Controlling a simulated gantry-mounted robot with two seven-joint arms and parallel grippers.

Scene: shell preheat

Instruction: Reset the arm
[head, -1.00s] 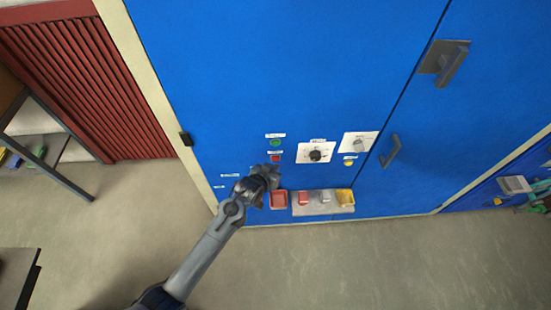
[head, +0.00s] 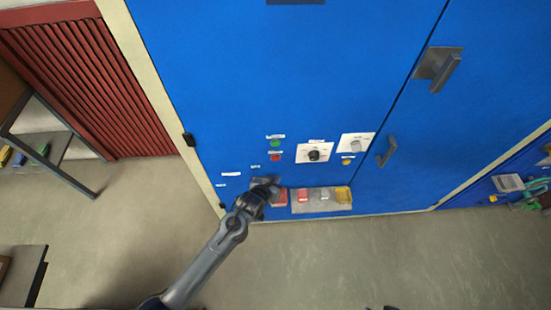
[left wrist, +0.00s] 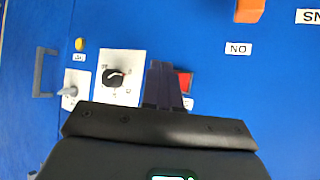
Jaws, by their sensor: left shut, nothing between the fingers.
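My left gripper (head: 268,183) is in front of the blue cabinet (head: 300,70), low on its panel, below the green button (head: 275,143) and red button (head: 275,158). In the left wrist view its dark fingers (left wrist: 162,85) are together with nothing between them. Behind them is the red button (left wrist: 185,82), partly covered by the fingers. The black knob (left wrist: 115,76) on its white plate shows to their left. My right gripper does not show.
A grey shelf (head: 320,208) with small red, grey and yellow items is just right of my gripper, beside a red tray (head: 280,200). Door handles (head: 438,68) stick out at right. A dark rack (head: 55,165) stands at left.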

